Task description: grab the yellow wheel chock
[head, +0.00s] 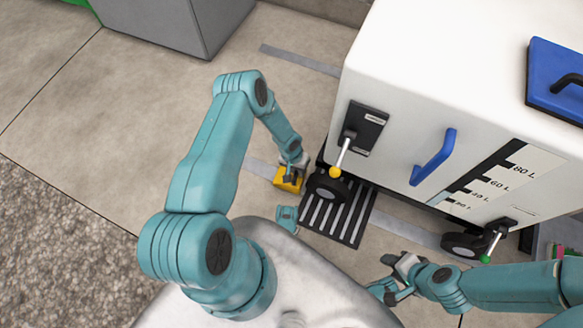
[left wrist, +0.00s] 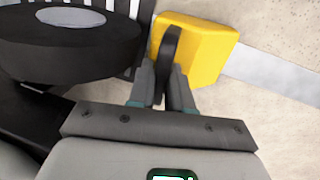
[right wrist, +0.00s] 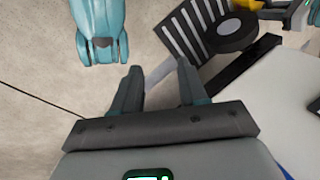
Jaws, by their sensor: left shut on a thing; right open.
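The yellow wheel chock (head: 288,180) is on the floor beside the left caster wheel of the white tote. It has a black handle (left wrist: 171,45) on top, seen in the left wrist view with the yellow body (left wrist: 205,50). My left gripper (head: 291,172) is over the chock, its fingers shut on the black handle (left wrist: 163,85). The chock also shows in part at the top of the right wrist view (right wrist: 247,4). My right gripper (head: 396,272) is open and empty, low at the right near the tote's front; its parted fingers show in the right wrist view (right wrist: 158,85).
The white tote (head: 400,120) has a blue handle (head: 433,157), two valve levers and black wheels (head: 328,187). A slatted dark drain grate (head: 340,212) lies by the left wheel. A grey cabinet (head: 170,20) stands at the back. Floor left of the chock is clear.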

